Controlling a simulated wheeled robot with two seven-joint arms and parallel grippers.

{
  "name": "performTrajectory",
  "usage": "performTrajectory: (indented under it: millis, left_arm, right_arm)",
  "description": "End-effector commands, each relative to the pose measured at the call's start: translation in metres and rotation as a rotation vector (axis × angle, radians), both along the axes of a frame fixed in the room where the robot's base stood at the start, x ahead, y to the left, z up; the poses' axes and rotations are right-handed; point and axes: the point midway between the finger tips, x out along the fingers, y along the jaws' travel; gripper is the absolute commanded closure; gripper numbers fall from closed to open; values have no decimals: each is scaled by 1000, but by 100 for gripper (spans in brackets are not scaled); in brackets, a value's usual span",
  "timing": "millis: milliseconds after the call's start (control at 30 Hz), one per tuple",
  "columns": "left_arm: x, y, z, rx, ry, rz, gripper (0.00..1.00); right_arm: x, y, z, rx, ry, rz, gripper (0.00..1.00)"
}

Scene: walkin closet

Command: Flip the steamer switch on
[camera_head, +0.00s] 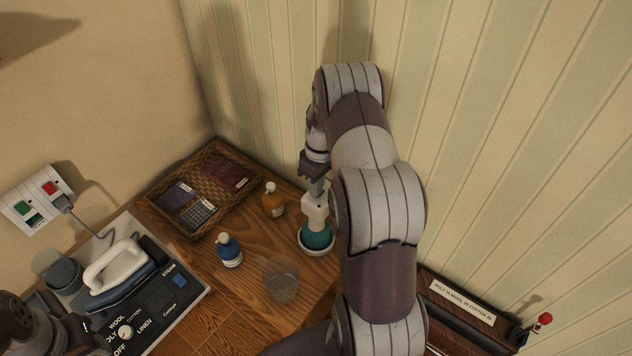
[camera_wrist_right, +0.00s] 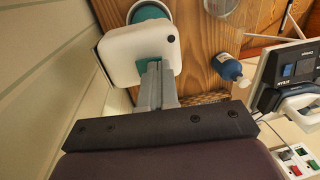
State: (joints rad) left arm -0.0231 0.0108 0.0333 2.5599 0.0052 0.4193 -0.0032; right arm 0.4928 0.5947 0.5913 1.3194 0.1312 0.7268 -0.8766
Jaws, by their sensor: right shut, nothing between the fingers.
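A white-headed device with a teal body (camera_head: 316,236), which looks like the steamer, stands upright in a round white dish near the striped wall. In the right wrist view its white head (camera_wrist_right: 117,54) shows a teal patch (camera_wrist_right: 151,66), perhaps its switch, and a dark dot. My right gripper (camera_head: 317,190) is shut and empty, just above the white head. In the wrist view the fingertips (camera_wrist_right: 155,70) overlap the teal patch; I cannot tell whether they touch it. Part of my left arm (camera_head: 25,325) is at lower left; its jaws cannot be made out.
An iron (camera_head: 120,270) rests on a panel with a dial and a blue switch (camera_head: 180,281) near a "STEAM" label. A blue bottle (camera_head: 229,250), amber bottle (camera_head: 273,200), clear glass (camera_head: 281,279) and wicker tray (camera_head: 160,195) stand nearby. A wall socket (camera_head: 38,200) is left.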

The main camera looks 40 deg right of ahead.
Motion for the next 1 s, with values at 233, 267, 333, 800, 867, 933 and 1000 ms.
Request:
performTrajectory:
  millis: [233,267,333,800,867,933,1000]
  left_arm:
    - [0,0,-1,0,0,0,57]
    - [0,0,-2,0,0,0,57]
    - [0,0,-11,0,0,0,57]
    - [0,0,-9,0,0,0,57]
    - [0,0,-10,0,0,0,57]
    - [0,0,-10,0,0,0,57]
    - [0,0,-10,0,0,0,57]
  right_arm:
    - [0,0,-1,-1,0,0,100]
    - [0,0,-2,-6,-2,1,100]
    - [-1,3,-10,-51,-12,3,100]
    - [-1,-3,-9,-65,-11,-2,100]
    - [-1,-6,-9,-65,-10,-2,100]
    - [0,-9,-8,-66,-10,-2,100]
    - [1,-11,-7,-65,-11,-1,100]
